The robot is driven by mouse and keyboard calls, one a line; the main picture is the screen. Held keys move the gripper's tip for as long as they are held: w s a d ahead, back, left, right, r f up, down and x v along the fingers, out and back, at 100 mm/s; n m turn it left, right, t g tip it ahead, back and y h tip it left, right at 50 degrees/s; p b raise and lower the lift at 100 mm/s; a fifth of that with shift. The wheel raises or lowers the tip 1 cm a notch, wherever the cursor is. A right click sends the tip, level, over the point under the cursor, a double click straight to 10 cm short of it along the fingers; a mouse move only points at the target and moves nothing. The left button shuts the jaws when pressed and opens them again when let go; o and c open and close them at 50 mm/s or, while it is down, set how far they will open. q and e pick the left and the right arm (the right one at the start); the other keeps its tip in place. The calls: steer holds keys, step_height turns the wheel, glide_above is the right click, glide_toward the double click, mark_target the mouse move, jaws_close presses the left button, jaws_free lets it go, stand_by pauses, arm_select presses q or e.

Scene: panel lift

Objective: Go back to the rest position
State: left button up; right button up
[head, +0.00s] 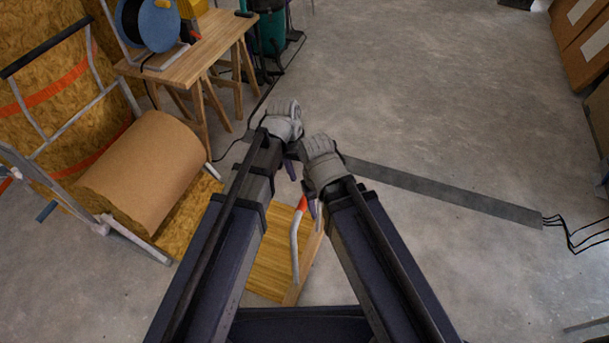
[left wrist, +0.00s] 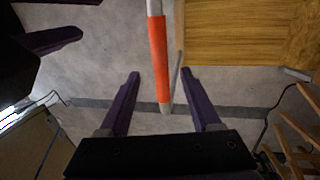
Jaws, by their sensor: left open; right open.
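My right gripper (head: 312,207) is low in the middle of the head view, its purple fingers partly hidden by its wrist. My left gripper (head: 291,168) is just beyond it, mostly hidden by its own arm. In the left wrist view the left gripper (left wrist: 160,73) has its two purple fingers wide apart and holds nothing. A white bar with an orange band (left wrist: 158,55) shows in the gap between the fingers, touching neither in the picture. The same bar (head: 295,250) shows between my arms in the head view, over a wooden panel (head: 268,272). The panel also shows in the left wrist view (left wrist: 240,35).
A cart with a brown roll (head: 145,170) stands at left. A wooden workbench (head: 195,55) with a blue reel (head: 150,22) is behind it. A grey floor strip (head: 450,194) with black cables runs right. Boxes (head: 585,35) stand far right. The floor ahead is open.

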arm_select(q)
steer(key=shift+a+r, duration=0.1)
steer(key=shift+r, duration=0.5)
arm_select(e)
steer(key=shift+r, duration=0.6)
arm_select(q)
steer(key=s+a+r+y+p, duration=0.1)
steer(key=s+a+r+p, duration=0.1)
steer(key=r+p, duration=0.4)
steer(key=s+a+r+y+p, duration=0.1)
steer(key=s+a+r+p, duration=0.1)
steer(key=s+r+p, duration=0.3)
steer(key=s+a+r+y+p, duration=0.1)
steer(key=s+a+r+p, duration=0.1)
steer(key=r+p, duration=0.7)
steer(key=shift+s+a+r+n+t+p, duration=0.2)
steer(key=shift+s+a+n+t+p, duration=0.15)
steer(key=shift+s+p, duration=0.3)
arm_select(e)
step_height(320, 180, up, 21)
steer(key=shift+f, duration=0.15)
